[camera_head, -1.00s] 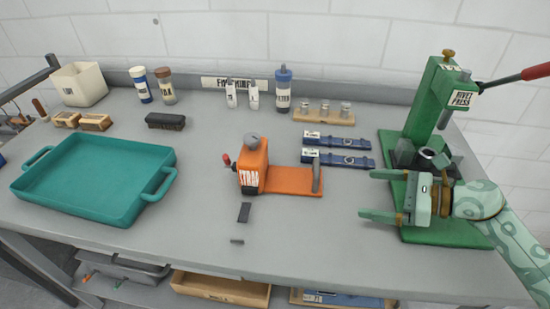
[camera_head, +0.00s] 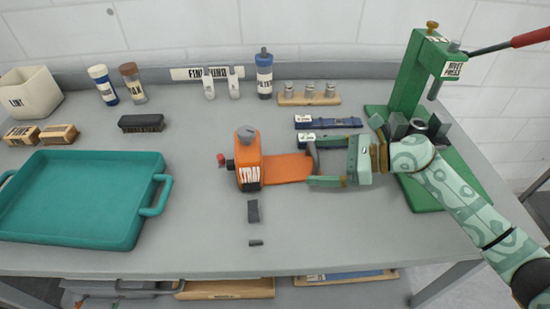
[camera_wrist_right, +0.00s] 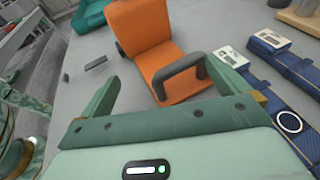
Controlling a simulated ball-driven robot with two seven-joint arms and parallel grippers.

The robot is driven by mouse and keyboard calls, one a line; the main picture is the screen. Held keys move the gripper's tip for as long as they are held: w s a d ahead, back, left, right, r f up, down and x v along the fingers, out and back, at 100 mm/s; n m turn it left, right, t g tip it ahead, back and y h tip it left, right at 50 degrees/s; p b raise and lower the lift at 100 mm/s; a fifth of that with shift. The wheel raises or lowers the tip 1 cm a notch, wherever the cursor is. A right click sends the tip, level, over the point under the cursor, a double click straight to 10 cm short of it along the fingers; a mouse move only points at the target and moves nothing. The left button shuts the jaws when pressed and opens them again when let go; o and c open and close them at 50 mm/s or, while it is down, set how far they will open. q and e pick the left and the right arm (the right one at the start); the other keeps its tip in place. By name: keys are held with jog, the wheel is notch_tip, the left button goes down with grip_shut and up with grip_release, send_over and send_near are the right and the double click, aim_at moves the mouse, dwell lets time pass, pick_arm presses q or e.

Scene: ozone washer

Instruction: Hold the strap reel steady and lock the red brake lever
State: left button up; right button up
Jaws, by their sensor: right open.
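The orange strap reel (camera_head: 248,160) stands upright on its flat orange base plate (camera_head: 286,168) at mid-table, with a grey knob on top. Its red brake lever end (camera_head: 221,157) sticks out on its left side. A dark grey handle stands at the right end of the plate; it shows clearly in the right wrist view (camera_wrist_right: 182,76). My right gripper (camera_head: 311,163) is open at the right end of the plate, its fingers to either side of the handle, and holds nothing. The reel also shows in the right wrist view (camera_wrist_right: 138,27); its red lever is hidden there. My left gripper is not in view.
A blue strap (camera_head: 328,122) lies behind the gripper, another partly hidden by it. The green rivet press (camera_head: 407,85) stands right. A teal tray (camera_head: 85,237) is at left. Dark pieces (camera_head: 253,211) lie in front of the reel; the front table is otherwise mostly clear.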

aim_at(289, 169)
jog(key=b+x, duration=0.1)
jog(key=x, duration=0.5)
jog(key=shift+w+a+f, duration=0.1)
jog(key=shift+a+f, duration=0.2)
jog(key=shift+a, duration=0.05)
jog(key=shift+w+a, duration=0.15)
jog(key=shift+a, duration=0.4)
